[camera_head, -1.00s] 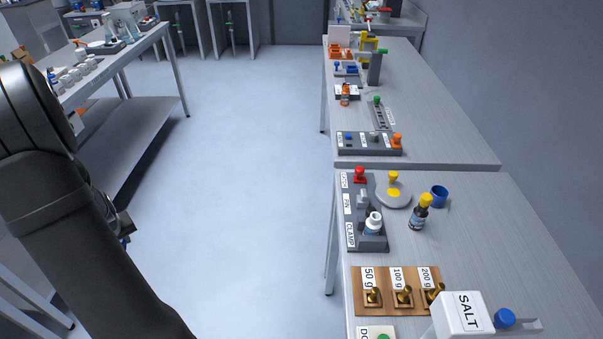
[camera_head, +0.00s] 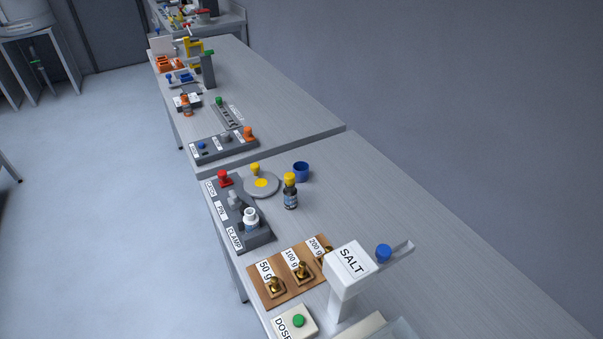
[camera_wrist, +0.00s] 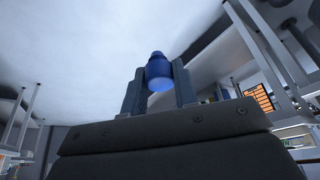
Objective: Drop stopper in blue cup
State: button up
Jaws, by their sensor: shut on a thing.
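My gripper (camera_wrist: 159,88) shows only in the wrist view. Its two fingers are shut on a small blue stopper (camera_wrist: 158,70), which has a wider body and a narrower end and sits between the fingertips. The blue cup (camera_head: 302,172) stands upright on the near bench in the head view, behind and to the right of a dark bottle with a yellow cap (camera_head: 290,190). The gripper is out of the head view, so its distance from the cup does not show.
A white salt hopper (camera_head: 346,275) with a blue knob (camera_head: 383,253) stands near the front. Weights sit on a wooden board (camera_head: 285,289). A round grey plate (camera_head: 272,190) lies left of the cup. The bench right of the cup is clear.

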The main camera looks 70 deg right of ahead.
jog(key=d+r+m+h, duration=0.1)
jog(key=d+r+m, duration=0.25)
jog(key=d, duration=1.45)
jog(key=d+r+m+h, duration=0.2)
jog(key=d+m, duration=0.2)
jog(key=d, duration=1.5)
jog(key=s+d+r+m+g, duration=0.1)
jog(key=s+d+r+m, duration=0.1)
jog(key=s+d, duration=0.6)
jog(key=s+d+r+m+g, duration=0.15)
jog(key=s+d, duration=0.25)
jog(key=d, duration=0.9)
jog(key=s+d+r+m+g, duration=0.1)
jog(key=s+d+r+m, duration=0.1)
jog(key=s+d, duration=0.8)
jog(key=s+d+r+m+h, duration=0.1)
jog(key=s+d+r+m, duration=0.2)
jog(key=s, duration=1.2)
jog(key=s+d+r+m+g, duration=0.1)
jog(key=s+d+r+m, duration=0.1)
jog(key=s+d, duration=0.8)
jog(key=s+a+f, duration=0.3)
jog(key=f, duration=0.2)
jog(key=shift+f, duration=0.1)
